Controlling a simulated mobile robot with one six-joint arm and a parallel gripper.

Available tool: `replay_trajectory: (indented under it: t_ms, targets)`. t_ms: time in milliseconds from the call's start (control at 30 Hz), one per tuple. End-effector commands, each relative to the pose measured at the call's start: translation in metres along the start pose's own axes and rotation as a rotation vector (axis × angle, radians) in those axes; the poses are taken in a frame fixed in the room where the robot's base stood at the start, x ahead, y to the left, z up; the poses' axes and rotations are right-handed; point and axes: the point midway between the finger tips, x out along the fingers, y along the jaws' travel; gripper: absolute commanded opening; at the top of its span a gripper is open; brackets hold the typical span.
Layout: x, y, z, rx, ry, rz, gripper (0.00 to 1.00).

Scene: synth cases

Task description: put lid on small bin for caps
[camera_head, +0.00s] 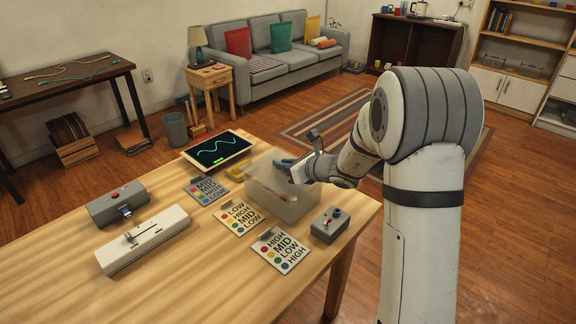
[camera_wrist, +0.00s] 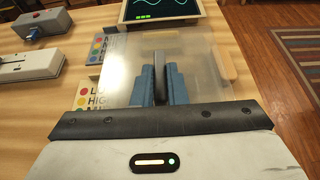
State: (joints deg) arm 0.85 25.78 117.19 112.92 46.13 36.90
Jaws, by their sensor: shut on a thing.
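The translucent bin (camera_head: 290,208) stands near the right edge of the wooden table, with small coloured things showing faintly inside. My gripper (camera_head: 285,163) is over the bin's top. In the wrist view, its blue fingers (camera_wrist: 160,90) are shut on a dark upright handle (camera_wrist: 159,66). The handle stands on a clear, flat lid (camera_wrist: 200,85). The lid is over the bin area, but I cannot tell whether it touches the rim. My wrist hides the near part of the lid.
A screen with a green wave (camera_head: 217,150) lies behind the bin. Printed cards (camera_head: 240,216) lie left of it, and a grey control box (camera_head: 329,224) stands in front. Two devices, dark grey (camera_head: 117,204) and white (camera_head: 143,240), are farther left. The table's front left is clear.

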Motion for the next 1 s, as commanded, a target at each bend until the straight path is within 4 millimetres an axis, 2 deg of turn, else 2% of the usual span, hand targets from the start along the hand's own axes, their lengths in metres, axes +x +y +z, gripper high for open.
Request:
replay_trajectory:
  t_ms: [867,900,1000]
  targets:
    - [0.008,0.0,-0.018,0.0,0.0,0.0,0.0]
    - [0.007,0.0,-0.017,0.0,0.0,0.0,0.15]
    - [0.007,0.0,-0.017,0.0,0.0,0.001,0.23]
